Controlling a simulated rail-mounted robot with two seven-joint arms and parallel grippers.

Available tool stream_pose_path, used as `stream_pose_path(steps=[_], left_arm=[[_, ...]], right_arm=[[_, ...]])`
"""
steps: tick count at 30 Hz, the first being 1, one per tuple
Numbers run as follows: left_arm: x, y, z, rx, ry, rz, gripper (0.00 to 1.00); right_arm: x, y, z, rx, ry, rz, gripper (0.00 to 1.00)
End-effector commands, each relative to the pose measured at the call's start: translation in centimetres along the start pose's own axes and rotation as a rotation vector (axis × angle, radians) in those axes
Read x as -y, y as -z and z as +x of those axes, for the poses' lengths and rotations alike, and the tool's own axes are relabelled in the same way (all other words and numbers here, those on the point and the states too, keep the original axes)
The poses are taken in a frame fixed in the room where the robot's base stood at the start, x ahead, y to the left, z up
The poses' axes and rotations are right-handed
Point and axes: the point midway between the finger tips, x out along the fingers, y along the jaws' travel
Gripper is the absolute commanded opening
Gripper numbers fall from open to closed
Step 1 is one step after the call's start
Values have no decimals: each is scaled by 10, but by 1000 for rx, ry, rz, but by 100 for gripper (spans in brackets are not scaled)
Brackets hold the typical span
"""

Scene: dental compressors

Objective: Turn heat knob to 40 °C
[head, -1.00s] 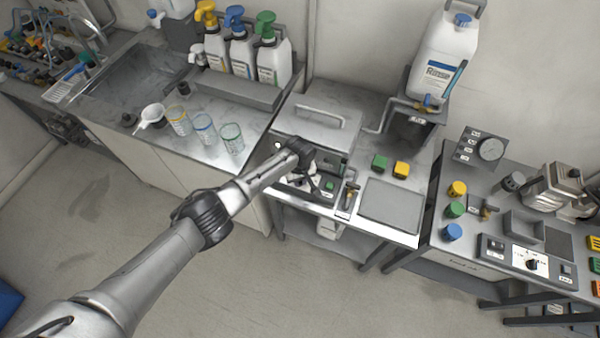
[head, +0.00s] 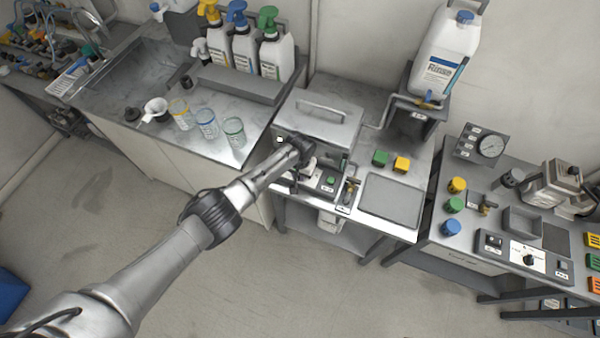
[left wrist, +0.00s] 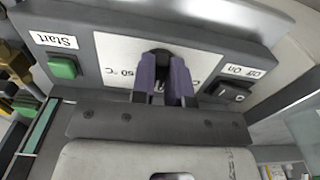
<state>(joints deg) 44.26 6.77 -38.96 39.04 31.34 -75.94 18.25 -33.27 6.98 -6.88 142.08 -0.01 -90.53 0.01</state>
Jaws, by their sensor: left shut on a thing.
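The heat knob (left wrist: 158,56) is a small dark knob on a white dial plate (left wrist: 115,50) in the left wrist view. A "60 °C" mark shows beside it; the rest of the scale is mostly hidden. The purple-grey fingers of my left gripper (left wrist: 164,82) are shut on the knob from both sides. The knob's pointer is hidden, so I cannot tell its setting. In the head view my left gripper (head: 304,168) is at the front panel of the metal lidded unit (head: 318,118), and the knob is hidden behind it. My right gripper is not in view.
On the same panel are a green Start button (left wrist: 62,67) and a black on/off switch (left wrist: 234,92). Green (head: 381,158) and yellow (head: 402,164) blocks and a grey tray (head: 391,194) lie to the right. Another panel with a dial (head: 528,259) stands further right.

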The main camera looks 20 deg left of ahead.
Motion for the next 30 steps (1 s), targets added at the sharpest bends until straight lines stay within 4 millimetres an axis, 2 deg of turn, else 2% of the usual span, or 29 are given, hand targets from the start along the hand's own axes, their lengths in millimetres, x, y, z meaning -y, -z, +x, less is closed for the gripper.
stream_pose_path(steps=[17, 18, 24, 26, 30], left_arm=[[-1, 1, -3, -2, -2, 28, 0], [-1, 1, -3, -2, -2, 28, 18], [-1, 1, -2, -1, -2, 27, 37], [0, 1, -1, -1, -1, 27, 40], [0, 0, -1, -1, -1, 26, 40]], right_arm=[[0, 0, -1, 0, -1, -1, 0], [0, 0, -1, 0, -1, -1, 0], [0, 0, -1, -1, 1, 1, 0], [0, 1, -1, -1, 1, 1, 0], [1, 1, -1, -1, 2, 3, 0]])
